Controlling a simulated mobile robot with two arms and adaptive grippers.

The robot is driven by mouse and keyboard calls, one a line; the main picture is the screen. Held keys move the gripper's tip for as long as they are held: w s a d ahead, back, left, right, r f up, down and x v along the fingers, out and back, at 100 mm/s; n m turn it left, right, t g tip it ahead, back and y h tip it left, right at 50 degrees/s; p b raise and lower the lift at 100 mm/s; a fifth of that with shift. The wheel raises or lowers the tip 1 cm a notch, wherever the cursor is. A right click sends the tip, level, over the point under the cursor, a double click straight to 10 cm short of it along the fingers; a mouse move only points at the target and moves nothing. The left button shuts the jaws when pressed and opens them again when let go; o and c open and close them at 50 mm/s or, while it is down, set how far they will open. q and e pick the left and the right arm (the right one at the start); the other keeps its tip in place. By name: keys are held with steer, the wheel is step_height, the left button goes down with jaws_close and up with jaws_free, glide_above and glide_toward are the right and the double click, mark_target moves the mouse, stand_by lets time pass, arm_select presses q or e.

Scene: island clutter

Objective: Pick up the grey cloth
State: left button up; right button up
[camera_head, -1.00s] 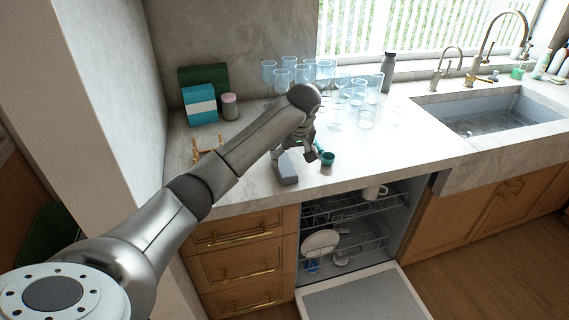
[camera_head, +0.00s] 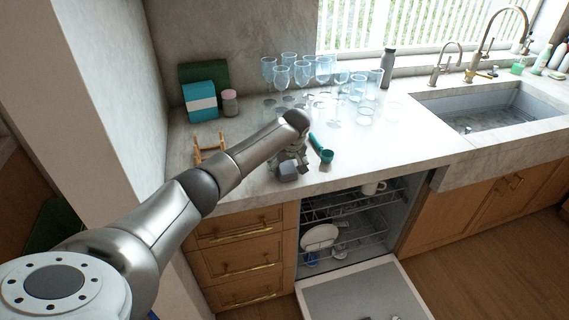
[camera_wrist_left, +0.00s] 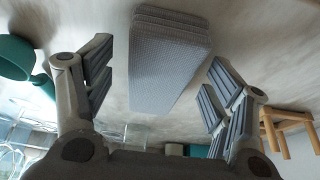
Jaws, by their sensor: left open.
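The grey cloth (camera_wrist_left: 168,60) is a folded, ribbed, block-like bundle on the countertop. In the left wrist view it lies between the two fingers of my left gripper (camera_wrist_left: 160,75), with gaps on both sides. In the head view the cloth (camera_head: 288,173) sits near the counter's front edge, just below my left gripper (camera_head: 291,158), which partly covers it. My left gripper is open and points down around the cloth; no finger visibly touches it. My right gripper is not in view.
A teal scoop (camera_head: 326,155) lies close to the right of the cloth. A small wooden rack (camera_head: 209,149) stands to the left. Several glasses (camera_head: 281,78) stand behind. The open dishwasher (camera_head: 345,225) is below the counter edge.

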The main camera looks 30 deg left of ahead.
arm_select(q)
steer(key=shift+f, duration=0.15)
steer(key=c, duration=1.1)
steer(key=shift+r, duration=0.35)
step_height(320, 180, up, 2)
steer(key=shift+w+r+b, duration=0.1)
steer(key=shift+r+b, duration=0.1)
steer(key=shift+b, duration=0.75)
steer(key=s+r+b, duration=0.1)
steer(key=s+r, duration=0.9)
steer(key=s, duration=0.4)
steer(key=shift+d+b, duration=0.3)
steer(key=shift+d, duration=0.15)
